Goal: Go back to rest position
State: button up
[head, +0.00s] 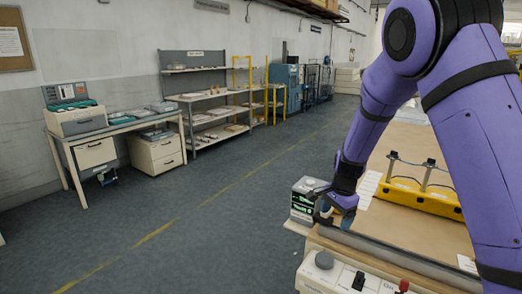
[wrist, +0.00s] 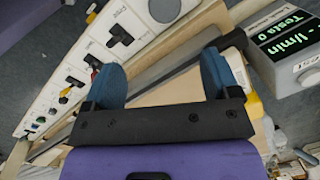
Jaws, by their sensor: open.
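My gripper (wrist: 163,78) is open in the wrist view, its two blue fingertips wide apart with nothing between them. In the head view my gripper (head: 328,208) is partly hidden at the end of my bent purple arm. It is at the near left corner of the workbench (head: 400,225), close to a small box with a green-lit display (head: 302,200). The display box (wrist: 285,45) is right of the fingers in the wrist view. A grey bar (wrist: 170,70) runs along the bench edge behind the fingers.
A control panel (head: 345,278) with knobs and switches fronts the bench. A yellow holder with upright posts (head: 425,195) stands on it. A desk (head: 115,130), drawers (head: 157,152) and shelves (head: 210,105) line the left wall. The floor (head: 220,220) between is clear.

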jog(key=s+d+r+n+t+y, duration=0.1)
jog(key=s+d+r+n, duration=0.15)
jog(key=s+r, duration=0.7)
jog(key=s+d+r+n+t, duration=0.1)
jog(key=s+r+n, duration=0.4)
jog(key=r, duration=0.7)
jog(key=s+d+r+n+t+h, duration=0.1)
jog(key=s+r+n, duration=0.1)
jog(key=s, duration=0.8)
jog(key=s+d+r+n+t, duration=0.1)
jog(key=s+d+r+n, duration=0.1)
jog(key=s, duration=0.8)
jog(key=shift+s+r+n+t+h, duration=0.35)
jog(key=shift+r+n, duration=0.3)
jog(key=shift+r, duration=0.3)
jog(key=shift+c, duration=0.2)
